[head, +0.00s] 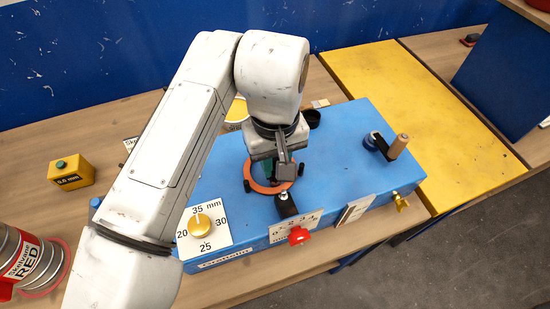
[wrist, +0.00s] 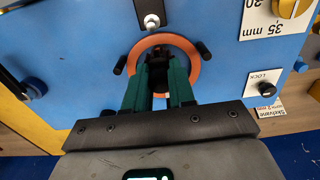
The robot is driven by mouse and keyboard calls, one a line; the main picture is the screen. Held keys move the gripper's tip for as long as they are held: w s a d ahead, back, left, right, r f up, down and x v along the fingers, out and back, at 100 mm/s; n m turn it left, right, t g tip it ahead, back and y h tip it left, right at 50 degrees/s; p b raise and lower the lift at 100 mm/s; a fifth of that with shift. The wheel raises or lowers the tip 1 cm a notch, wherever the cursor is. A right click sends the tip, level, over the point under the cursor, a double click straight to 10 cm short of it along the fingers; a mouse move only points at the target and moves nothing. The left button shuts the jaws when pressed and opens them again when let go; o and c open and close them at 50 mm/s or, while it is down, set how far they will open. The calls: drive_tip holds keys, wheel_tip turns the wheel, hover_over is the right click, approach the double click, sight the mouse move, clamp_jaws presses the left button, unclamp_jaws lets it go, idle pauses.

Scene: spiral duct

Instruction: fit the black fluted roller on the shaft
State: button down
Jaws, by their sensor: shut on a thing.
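My gripper (wrist: 157,88) has green fingers and is shut on a small black piece, the black fluted roller (wrist: 157,72), over the blue machine. The roller shows only as a dark shape between the fingers; its flutes cannot be made out. An orange ring (wrist: 196,69) on the machine's face surrounds the fingertips in the wrist view. In the head view my gripper (head: 270,170) is over the same orange ring (head: 256,185), and the roller is hidden there. The shaft is not visible, so I cannot tell whether the roller touches it.
Short black posts stand beside the ring. A yellow block (head: 72,172) and a red-labelled spool (head: 30,265) are on the bench.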

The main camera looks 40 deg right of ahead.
drive_tip(key=shift+f, duration=0.1)
drive_tip(key=c, duration=0.9)
unclamp_jaws()
drive_tip(key=shift+o, duration=0.5)
drive_tip(key=shift+o, duration=1.3)
wheel_tip(320, 180, up, 6)
drive_tip(key=p, duration=0.5)
drive_tip(key=shift+f, duration=0.2)
drive_tip(key=shift+r, duration=1.25)
